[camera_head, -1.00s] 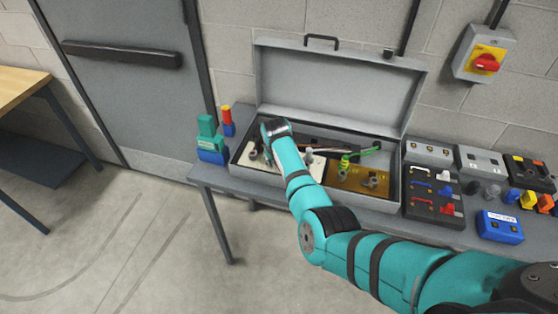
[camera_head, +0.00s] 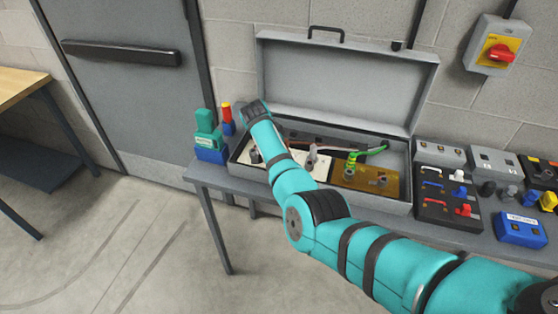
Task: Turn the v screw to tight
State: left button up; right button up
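An open grey case (camera_head: 340,85) lies on a grey bench with its lid up against the wall. Inside it are a cream panel (camera_head: 318,170) with dark posts on the left and a brass-brown panel (camera_head: 385,184) with terminal posts on the right. A green-yellow wire end (camera_head: 351,160) stands at a post of the brown panel. I cannot tell which screw is marked V. My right arm crosses the case front; its dark end (camera_head: 255,110) is above the case's left back corner, apart from the brown panel. Its fingers are not clearly visible. My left gripper is out of view.
A teal and blue device (camera_head: 209,142) and a red-yellow-blue item (camera_head: 227,118) stand left of the case. Switch boxes, a blue box (camera_head: 521,229) and coloured parts crowd the bench's right. A red rotary switch (camera_head: 500,53) is on the wall. The left floor is clear.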

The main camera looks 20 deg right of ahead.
dwell(0.5)
jog(key=o, duration=1.1)
jog(key=shift+c, duration=0.2)
jog(key=v, duration=1.2)
